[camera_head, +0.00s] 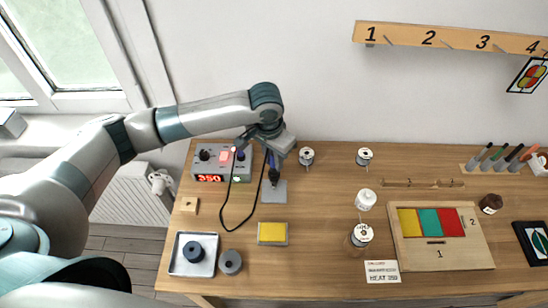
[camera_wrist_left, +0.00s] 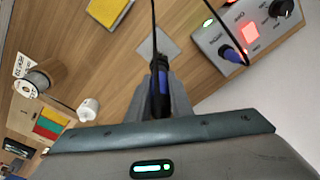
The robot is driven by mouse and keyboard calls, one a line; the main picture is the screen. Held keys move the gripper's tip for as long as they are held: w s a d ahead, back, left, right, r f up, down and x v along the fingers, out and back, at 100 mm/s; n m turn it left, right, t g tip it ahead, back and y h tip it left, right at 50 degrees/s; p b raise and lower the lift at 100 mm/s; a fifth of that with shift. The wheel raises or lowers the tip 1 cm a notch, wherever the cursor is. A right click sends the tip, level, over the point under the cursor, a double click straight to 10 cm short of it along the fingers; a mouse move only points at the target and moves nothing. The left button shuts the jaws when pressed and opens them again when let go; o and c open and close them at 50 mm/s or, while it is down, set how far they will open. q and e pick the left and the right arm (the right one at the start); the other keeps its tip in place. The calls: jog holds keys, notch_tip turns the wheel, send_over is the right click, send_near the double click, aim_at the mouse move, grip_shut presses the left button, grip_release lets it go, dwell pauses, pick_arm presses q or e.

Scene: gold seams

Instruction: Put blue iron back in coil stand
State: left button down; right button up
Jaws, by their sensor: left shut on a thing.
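My left gripper (camera_head: 272,155) is shut on the blue iron, whose blue and black handle (camera_wrist_left: 160,88) sits between the fingers in the left wrist view. In the head view the gripper is above a grey square base (camera_head: 280,192) with a dark coil-like shape (camera_head: 273,177) over it, which looks like the coil stand. The base also shows in the left wrist view (camera_wrist_left: 153,42). The iron's tip is hidden, so I cannot tell whether it is inside the coil. My right gripper is not in view.
A control station (camera_head: 211,166) reading 350 stands behind left, and a black cord (camera_head: 227,205) loops across the table. A yellow sponge tray (camera_head: 272,233), a white tray (camera_head: 184,265) and a grey round pot (camera_head: 231,262) lie in front. Spools and a colour-panel board (camera_head: 440,255) are to the right.

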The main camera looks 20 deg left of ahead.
pick_arm(q)
jog(key=shift+f, duration=0.4)
jog(key=c, duration=1)
grip_release()
jog(key=shift+r, duration=3.5)
